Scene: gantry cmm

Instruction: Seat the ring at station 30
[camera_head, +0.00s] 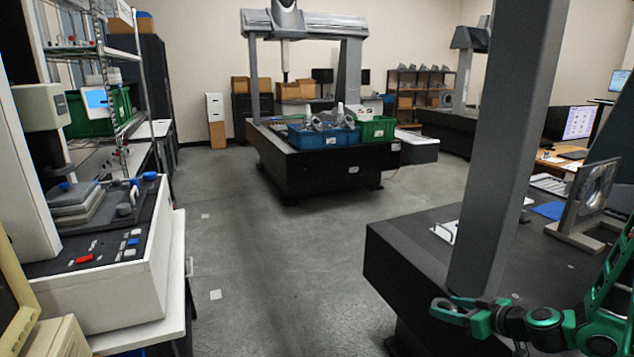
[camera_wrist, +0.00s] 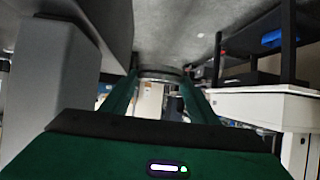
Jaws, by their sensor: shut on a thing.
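My gripper (camera_head: 452,312) reaches in from the lower right in the head view, in front of the grey upright column. In the wrist view, my gripper (camera_wrist: 160,82) has its two green fingers closed on a grey ring (camera_wrist: 160,74), whose rim shows as a thin band between the fingertips. The ring (camera_head: 444,304) is small and partly hidden by the fingers in the head view. It is held in the air beside the dark granite table. I cannot make out any marking for station 30.
The column (camera_head: 510,150) stands close to my gripper. The granite table (camera_head: 400,250) carries a plate with a round opening (camera_head: 594,188). Another gantry table (camera_head: 310,172) holds blue (camera_head: 322,137) and green bins (camera_head: 377,129). A white instrument (camera_head: 110,285) stands left.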

